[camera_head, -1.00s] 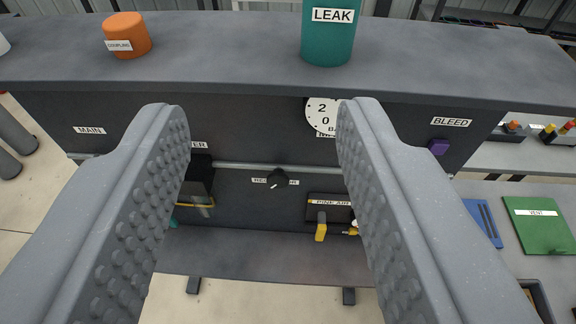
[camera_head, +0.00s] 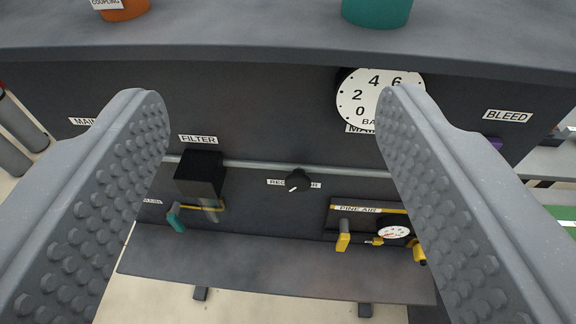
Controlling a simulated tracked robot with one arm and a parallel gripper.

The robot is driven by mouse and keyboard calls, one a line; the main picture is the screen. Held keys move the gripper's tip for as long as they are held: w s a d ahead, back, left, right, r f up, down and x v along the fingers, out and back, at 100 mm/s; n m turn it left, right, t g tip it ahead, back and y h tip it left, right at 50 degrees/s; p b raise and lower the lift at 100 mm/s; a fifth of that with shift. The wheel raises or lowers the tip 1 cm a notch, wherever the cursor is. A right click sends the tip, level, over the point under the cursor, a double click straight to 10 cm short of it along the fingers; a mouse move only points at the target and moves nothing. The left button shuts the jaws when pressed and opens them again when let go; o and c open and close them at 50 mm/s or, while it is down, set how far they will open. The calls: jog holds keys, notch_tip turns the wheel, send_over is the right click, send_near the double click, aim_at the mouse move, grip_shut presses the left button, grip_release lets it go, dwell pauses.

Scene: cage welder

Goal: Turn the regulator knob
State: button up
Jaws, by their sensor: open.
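The regulator knob (camera_head: 298,181) is a small black round knob with a white pointer mark, on the dark panel in the middle of the view. A white label (camera_head: 278,183), partly covered by the knob, lies behind it. My gripper (camera_head: 262,110) is open and empty, its two grey studded fingers wide apart at left and right. The knob shows in the gap between the fingers, farther off and touched by neither.
A black filter box (camera_head: 200,178) with a teal lever (camera_head: 176,219) is left of the knob. Yellow handle (camera_head: 343,236) and small gauge (camera_head: 394,232) are at right. A pressure gauge (camera_head: 362,100) is partly behind the right finger. The shelf (camera_head: 240,38) overhangs above.

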jog(key=w+a+f+b, duration=0.2)
jog(key=w+f+b, duration=0.25)
jog(key=f, duration=0.75)
jog(key=m+t+h+b, duration=0.1)
jog(key=t+h+b, duration=0.1)
jog(key=b, duration=0.6)
send_near(298, 185)
jog(key=w, duration=0.3)
jog(key=w+b, duration=0.1)
jog(key=w, duration=0.3)
jog(key=w+d+b, duration=0.1)
jog(key=w, duration=0.2)
jog(key=shift+w, duration=0.3)
jog(key=c, duration=0.9)
